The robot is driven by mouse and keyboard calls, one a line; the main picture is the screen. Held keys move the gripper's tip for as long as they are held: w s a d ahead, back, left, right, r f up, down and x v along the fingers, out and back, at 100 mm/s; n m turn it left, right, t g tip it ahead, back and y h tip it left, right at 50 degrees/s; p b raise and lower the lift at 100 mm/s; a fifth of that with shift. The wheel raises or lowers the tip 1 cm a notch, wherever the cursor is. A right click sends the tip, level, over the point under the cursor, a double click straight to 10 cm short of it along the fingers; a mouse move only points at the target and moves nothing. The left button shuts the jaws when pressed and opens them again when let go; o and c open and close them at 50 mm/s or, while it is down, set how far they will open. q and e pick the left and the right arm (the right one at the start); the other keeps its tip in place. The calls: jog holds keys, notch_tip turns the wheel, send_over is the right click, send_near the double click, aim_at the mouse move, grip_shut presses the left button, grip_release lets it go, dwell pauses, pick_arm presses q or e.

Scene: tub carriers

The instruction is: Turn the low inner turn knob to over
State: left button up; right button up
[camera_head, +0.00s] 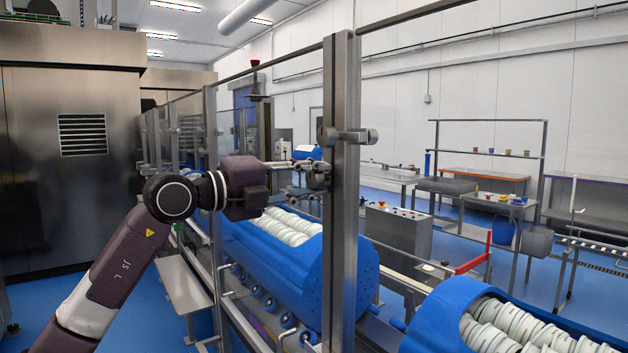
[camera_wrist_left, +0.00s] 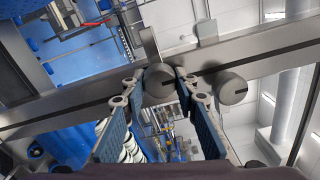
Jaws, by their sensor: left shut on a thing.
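My left gripper (camera_head: 312,172) reaches in from the left to the near side of a tall metal post (camera_head: 341,230). In the left wrist view, its two fingers (camera_wrist_left: 160,85) are closed around a grey round turn knob (camera_wrist_left: 158,84), the low inner one. The fingers hide its sides, and I cannot read its turn position. My right gripper is not in view.
Clear guard panels and thin rails run along the line beside the post. Behind it stands a blue tub carrier (camera_head: 290,262) with white tubs, and a second blue carrier (camera_head: 440,312) is at lower right. A steel cabinet (camera_head: 70,200) stands at left.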

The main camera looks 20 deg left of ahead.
pick_arm(q)
jog(key=o, duration=1.2)
jog(key=shift+a, duration=0.1)
jog(key=shift+c, duration=0.2)
jog(key=v, duration=1.2)
